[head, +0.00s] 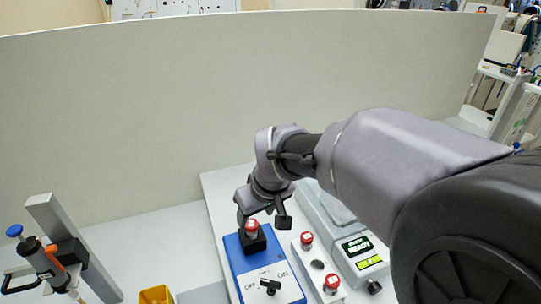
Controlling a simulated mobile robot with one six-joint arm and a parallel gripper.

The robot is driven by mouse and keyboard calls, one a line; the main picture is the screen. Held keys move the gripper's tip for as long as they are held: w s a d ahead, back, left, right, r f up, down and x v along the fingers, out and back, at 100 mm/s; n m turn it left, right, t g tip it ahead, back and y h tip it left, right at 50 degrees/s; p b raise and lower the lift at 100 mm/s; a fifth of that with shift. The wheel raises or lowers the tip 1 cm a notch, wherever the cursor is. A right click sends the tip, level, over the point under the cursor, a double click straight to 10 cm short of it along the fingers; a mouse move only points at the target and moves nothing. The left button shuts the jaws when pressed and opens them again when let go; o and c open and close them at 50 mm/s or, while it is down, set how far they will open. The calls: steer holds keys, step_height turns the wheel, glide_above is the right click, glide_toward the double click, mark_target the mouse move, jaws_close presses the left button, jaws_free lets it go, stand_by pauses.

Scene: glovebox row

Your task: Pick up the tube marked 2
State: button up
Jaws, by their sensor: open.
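Three red-topped tubes show in the head view. One tube (252,226) stands in a black holder (252,243) on a blue box with an OFF/ON switch. A second tube (306,239) and a third tube (332,283) stand in a white rack (301,259), with a dark empty hole between them. Their caps have small pale marks, too small to read, so I cannot tell which is marked 2. My gripper (255,212) is open and just above or behind the tube on the blue box. Its fingers are partly hidden, and I cannot tell whether they touch the cap.
The blue box (238,268) has a black knob (270,286). A grey device with a READY display (357,247) stands right of the rack. A clamp stand (72,248) is at left, with a yellow container (156,295) near it. A tall pale panel (120,120) closes the back.

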mark_target(251, 224)
steer(key=b+x, duration=0.3)
steer(key=x, duration=0.4)
steer(key=shift+a+f, duration=0.1)
steer(key=shift+a, duration=0.1)
steer(key=shift+s, duration=0.1)
jaws_close()
